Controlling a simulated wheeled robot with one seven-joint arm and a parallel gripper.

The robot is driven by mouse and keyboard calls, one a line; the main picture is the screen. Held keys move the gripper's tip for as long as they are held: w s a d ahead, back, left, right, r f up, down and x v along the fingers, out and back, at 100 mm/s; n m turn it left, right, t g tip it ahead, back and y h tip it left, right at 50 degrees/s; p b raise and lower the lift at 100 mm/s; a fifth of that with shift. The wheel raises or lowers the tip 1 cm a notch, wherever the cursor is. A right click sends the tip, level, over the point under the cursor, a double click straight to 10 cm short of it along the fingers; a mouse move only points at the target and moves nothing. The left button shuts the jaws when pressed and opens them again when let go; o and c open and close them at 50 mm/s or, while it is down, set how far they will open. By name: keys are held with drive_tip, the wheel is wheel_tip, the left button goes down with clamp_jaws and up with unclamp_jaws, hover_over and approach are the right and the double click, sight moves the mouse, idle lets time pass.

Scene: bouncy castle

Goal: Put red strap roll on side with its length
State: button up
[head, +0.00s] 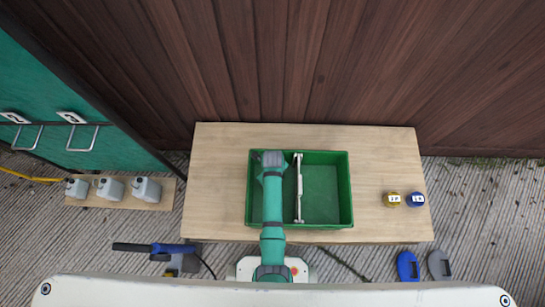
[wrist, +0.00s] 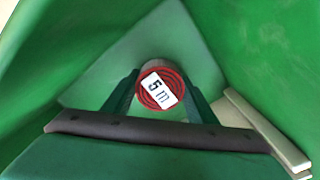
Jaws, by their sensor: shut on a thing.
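The red strap roll (wrist: 159,88) shows in the wrist view with its round face up and a white label reading "5 m". My gripper (wrist: 158,97) is shut on it, one dark green finger on each side. Both are down in the left part of the green crate (head: 349,190), near a corner of its walls. Whether the roll touches the crate floor I cannot tell. In the head view my arm hides the roll and the gripper.
The crate stands on a wooden table (head: 215,180). A pale divider bar (head: 299,190) splits the crate, and the right part is empty. Grey jugs (head: 110,188) stand on a board at the left. A wooden wall (head: 330,70) rises behind the table.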

drive_tip(key=shift+f, duration=0.1)
drive_tip(key=o, duration=1.3)
drive_tip(key=shift+c, duration=0.2)
wheel_tip(320, 180, up, 12)
drive_tip(key=s+r+n+t, duration=0.3)
drive_tip(key=s+n+t, duration=0.4)
drive_tip(key=s+n, duration=0.55)
drive_tip(key=s+r+n+t, duration=0.4)
drive_tip(key=r+n, duration=0.3)
drive_tip(key=r, duration=0.5)
drive_tip(key=s+r+n+t, duration=0.4)
drive_tip(key=r+n, duration=0.3)
drive_tip(key=r, duration=0.6)
drive_tip(key=shift+s+d, duration=0.45)
drive_tip(key=shift+s, duration=0.05)
